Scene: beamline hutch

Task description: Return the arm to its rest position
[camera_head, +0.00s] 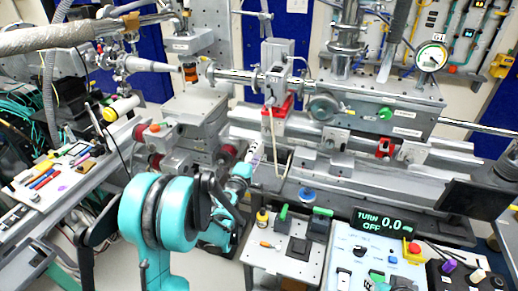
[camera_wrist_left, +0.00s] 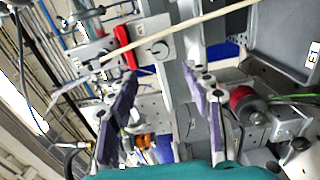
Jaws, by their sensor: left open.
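My left arm, teal and black, rises from the bottom of the head view. Its left gripper (camera_head: 253,156) is small and partly hidden behind the wrist, in front of the grey beamline bench (camera_head: 340,178). In the left wrist view the gripper (camera_wrist_left: 160,80) shows two purple-grey fingers spread well apart, with nothing between them. Machine parts show beyond the fingers; I cannot tell how far off they are. My right gripper is not in view.
A side table with a tool tray (camera_head: 62,186) stands at left. A small work table (camera_head: 285,262) and a control panel with a green-lettered display (camera_head: 383,221) stand at front right. A dark monitor (camera_head: 474,199) is at right. A pale cable (camera_wrist_left: 190,27) crosses the wrist view.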

